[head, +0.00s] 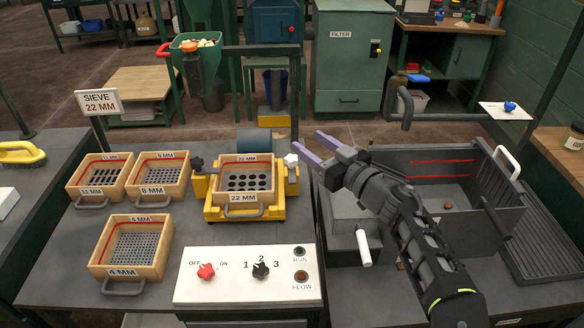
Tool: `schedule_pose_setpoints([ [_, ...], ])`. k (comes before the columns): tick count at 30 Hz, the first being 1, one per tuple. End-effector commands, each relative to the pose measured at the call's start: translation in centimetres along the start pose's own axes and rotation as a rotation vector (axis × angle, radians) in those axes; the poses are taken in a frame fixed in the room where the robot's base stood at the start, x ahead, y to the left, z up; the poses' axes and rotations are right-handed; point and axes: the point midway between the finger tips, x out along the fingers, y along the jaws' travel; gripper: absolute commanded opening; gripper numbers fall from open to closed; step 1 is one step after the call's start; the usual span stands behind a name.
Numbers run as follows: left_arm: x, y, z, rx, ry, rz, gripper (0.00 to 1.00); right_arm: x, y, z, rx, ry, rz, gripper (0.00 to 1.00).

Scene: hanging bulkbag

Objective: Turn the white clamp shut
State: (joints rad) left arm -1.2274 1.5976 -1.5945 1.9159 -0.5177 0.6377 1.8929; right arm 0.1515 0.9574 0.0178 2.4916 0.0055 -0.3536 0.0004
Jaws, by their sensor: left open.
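The white clamp (291,160) is a small star-shaped knob at the right side of the yellow sieve shaker (214,213). A wooden 22 MM sieve (227,197) sits in the shaker. A black clamp knob (197,163) is on the shaker's left side. My left gripper (306,138) has two purple fingers, spread apart with nothing between them. In the picture its fingertips are just above and right of the white clamp, and it looks clear of it. How far above the clamp it is cannot be told. My right gripper is not in view.
Three other sieves, including one marked 4 MM (131,249), lie left of the shaker. A control panel (248,276) with red and black knobs stands in front. A grey open bin (429,160) and a white-handled lever (363,248) are to the right.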

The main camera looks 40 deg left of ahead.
Motion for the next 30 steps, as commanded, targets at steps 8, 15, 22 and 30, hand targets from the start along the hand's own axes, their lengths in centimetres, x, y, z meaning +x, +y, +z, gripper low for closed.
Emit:
schedule_pose_setpoints([
  [8,0.0,0.0,7.9,0.000,0.000,0.000,0.53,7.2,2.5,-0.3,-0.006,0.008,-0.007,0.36],
  [15,0.0,0.0,9.9,0.000,0.000,0.000,0.53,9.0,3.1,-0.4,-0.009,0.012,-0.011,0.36],
  [22,0.0,0.0,9.7,0.000,0.000,0.000,0.53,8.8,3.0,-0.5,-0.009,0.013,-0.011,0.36],
  [30,1.0,0.0,9.7,0.002,0.000,-0.002,0.53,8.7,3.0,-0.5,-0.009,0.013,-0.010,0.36],
])
